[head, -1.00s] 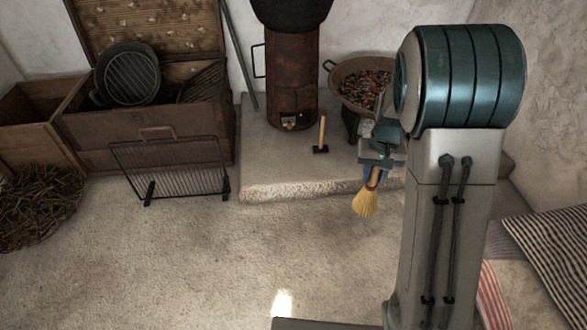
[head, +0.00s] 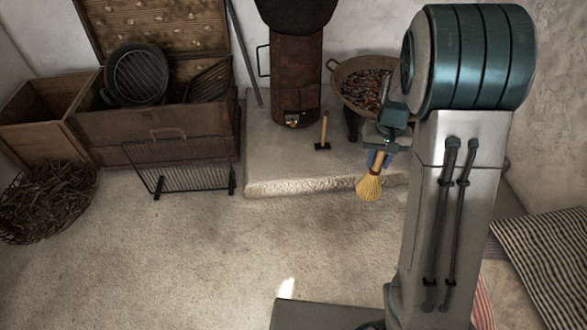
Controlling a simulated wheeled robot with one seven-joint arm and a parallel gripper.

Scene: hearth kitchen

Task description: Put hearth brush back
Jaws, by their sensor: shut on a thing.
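The hearth brush (head: 369,187) has straw-yellow bristles and a dark red binding. It hangs bristles down, slightly tilted, in front of the stone hearth's front edge. My gripper (head: 378,158) is shut on the brush's handle, which is mostly hidden by the gripper. The raised stone hearth (head: 275,165) lies behind and to the left of the brush. I cannot tell the brush's exact height above the floor.
A small hammer-like tool (head: 323,132) stands upright on the hearth. The rusty stove (head: 297,75) and a brazier with coals (head: 362,85) stand there too. An open trunk (head: 155,125), a wire rack (head: 180,168) and a twig basket (head: 45,200) are left. The floor (head: 180,260) in front is clear.

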